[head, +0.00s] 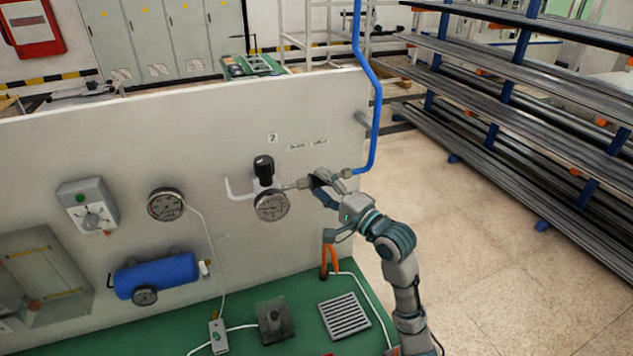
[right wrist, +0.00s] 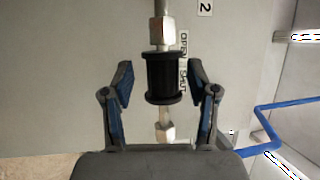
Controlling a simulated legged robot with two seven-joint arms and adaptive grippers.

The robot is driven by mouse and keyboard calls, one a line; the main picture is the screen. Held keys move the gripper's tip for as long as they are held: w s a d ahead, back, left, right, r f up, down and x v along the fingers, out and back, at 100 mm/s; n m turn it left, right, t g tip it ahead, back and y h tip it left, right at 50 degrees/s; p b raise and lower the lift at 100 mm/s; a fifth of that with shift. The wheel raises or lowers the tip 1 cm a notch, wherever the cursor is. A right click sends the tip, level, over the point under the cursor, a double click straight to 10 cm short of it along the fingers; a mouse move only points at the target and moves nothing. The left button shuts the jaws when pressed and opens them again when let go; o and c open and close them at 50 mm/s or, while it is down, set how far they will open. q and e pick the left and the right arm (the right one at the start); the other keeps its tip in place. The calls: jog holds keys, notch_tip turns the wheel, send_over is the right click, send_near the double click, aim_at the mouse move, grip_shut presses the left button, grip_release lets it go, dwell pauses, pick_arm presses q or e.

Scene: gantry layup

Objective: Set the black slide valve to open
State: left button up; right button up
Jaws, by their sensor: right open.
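The black slide valve (right wrist: 162,77) is a dark flanged sleeve on a thin metal pipe between two pale hex nuts, in the right wrist view. Printed OPEN and SHUT labels run beside it; the sleeve sits mostly alongside SHUT, with OPEN toward the upper nut. My right gripper (right wrist: 160,80) is open, one finger on each side of the sleeve, with visible gaps. In the head view my right gripper (head: 320,187) is at the pipe on the panel's right part and hides the sleeve. The left gripper is not in view.
Left of my right gripper are a black-knobbed regulator (head: 263,168) and a pressure gauge (head: 271,205) on the grey panel (head: 120,150). A blue pipe (head: 375,110) rises close on the right. A green base (head: 240,320) with a grate (head: 344,315) lies below.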

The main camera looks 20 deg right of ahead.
jog(key=v, duration=0.9)
jog(key=shift+s+f, duration=0.2)
jog(key=shift+s, duration=0.2)
jog(key=shift+d, duration=0.15)
